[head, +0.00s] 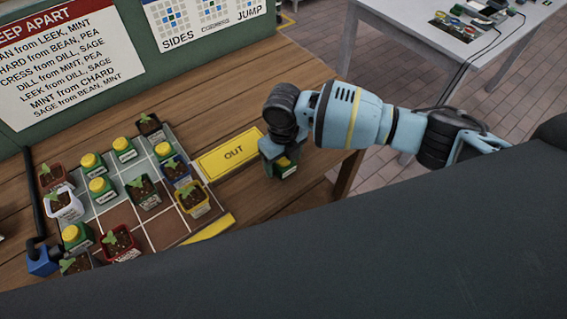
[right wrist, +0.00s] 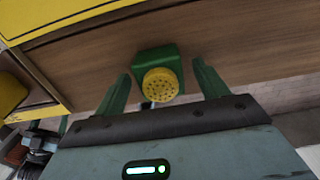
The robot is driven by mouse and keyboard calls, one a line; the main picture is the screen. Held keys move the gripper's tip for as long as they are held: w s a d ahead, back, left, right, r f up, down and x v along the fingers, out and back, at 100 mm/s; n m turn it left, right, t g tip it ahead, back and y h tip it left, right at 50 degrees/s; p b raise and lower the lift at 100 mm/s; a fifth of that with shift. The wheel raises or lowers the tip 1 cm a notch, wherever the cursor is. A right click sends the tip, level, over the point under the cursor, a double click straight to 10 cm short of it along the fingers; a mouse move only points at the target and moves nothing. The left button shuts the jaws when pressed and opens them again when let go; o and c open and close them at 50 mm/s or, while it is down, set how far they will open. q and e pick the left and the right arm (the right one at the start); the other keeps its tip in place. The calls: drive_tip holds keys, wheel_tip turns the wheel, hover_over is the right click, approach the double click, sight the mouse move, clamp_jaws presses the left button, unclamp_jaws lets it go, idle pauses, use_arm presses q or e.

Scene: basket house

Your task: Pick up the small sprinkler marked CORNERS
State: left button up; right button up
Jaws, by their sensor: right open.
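A small sprinkler with a green body and a round, holed yellow head (right wrist: 160,84) stands on the wooden bench beside the yellow OUT plate (head: 229,153). In the head view the sprinkler (head: 285,170) is partly hidden under my right gripper (head: 279,158). In the right wrist view my right gripper (right wrist: 161,72) is open, with one green finger on each side of the sprinkler and gaps visible between them. No marking on this sprinkler is readable. Several similar yellow-topped sprinklers, one of them here (head: 123,149), stand on the tiled grid. My left gripper is not in view.
The tiled grid (head: 110,215) holds potted seedlings, such as a red pot (head: 119,243) and a yellow pot (head: 193,200). A green board with signs (head: 65,60) stands behind. The bench's right edge is close to my right gripper. A white table (head: 430,40) stands beyond.

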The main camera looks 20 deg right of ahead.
drive_tip(key=shift+f, duration=0.55)
drive_tip(key=c, duration=1.1)
drive_tip(key=shift+r, duration=0.15)
drive_tip(key=shift+c, duration=0.2)
drive_tip(key=shift+r, duration=0.6)
wheel_tip(320, 180, up, 2)
drive_tip(key=shift+r, duration=0.15)
drive_tip(key=s+a+r, duration=0.1)
drive_tip(key=s+a, duration=0.9)
drive_tip(key=s, duration=0.2)
drive_tip(key=shift+s, duration=0.3)
